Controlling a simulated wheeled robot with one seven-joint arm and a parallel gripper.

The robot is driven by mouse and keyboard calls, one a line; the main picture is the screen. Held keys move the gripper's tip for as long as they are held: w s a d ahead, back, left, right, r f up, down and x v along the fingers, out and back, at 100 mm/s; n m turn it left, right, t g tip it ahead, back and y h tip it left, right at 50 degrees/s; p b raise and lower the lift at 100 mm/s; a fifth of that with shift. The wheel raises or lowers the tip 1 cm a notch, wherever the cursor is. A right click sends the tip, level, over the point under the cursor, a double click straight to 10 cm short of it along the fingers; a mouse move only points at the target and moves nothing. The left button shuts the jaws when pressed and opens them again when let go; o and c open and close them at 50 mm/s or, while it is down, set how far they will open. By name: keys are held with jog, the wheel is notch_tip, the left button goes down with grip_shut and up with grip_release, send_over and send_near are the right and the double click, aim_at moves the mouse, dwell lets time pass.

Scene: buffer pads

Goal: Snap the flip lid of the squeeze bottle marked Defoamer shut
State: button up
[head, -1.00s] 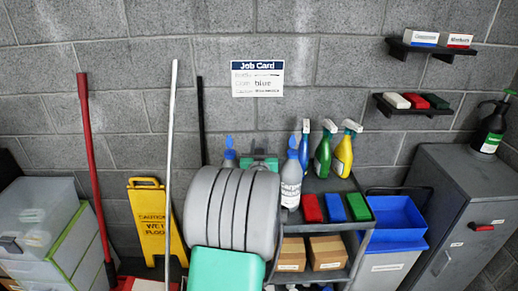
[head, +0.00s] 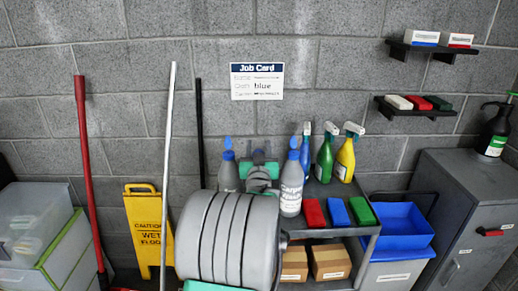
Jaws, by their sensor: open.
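Two grey squeeze bottles with blue flip lids stand upright on the cart top. The left bottle (head: 228,175) is partly hidden behind my arm, and its label cannot be read. The right bottle (head: 291,188) has a white label that seems to begin with "Carpet". Both blue lids appear tipped up. I cannot read Defoamer on either bottle. My gripper (head: 262,175), grey and teal, shows between the two bottles beyond my large grey arm link. It is open and holds nothing that I can see; its fingertips are mostly hidden.
Blue, green and yellow spray bottles (head: 325,155) stand behind red, blue and green blocks (head: 338,213) on the cart (head: 377,231). A blue bin (head: 402,222) and grey cabinet (head: 462,205) are at right. Mop poles and a yellow floor sign (head: 143,220) are at left.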

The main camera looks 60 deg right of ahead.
jog(key=b+v, duration=0.2)
jog(key=v, duration=0.5)
jog(key=shift+s+a, duration=0.2)
jog(key=shift+a, duration=0.15)
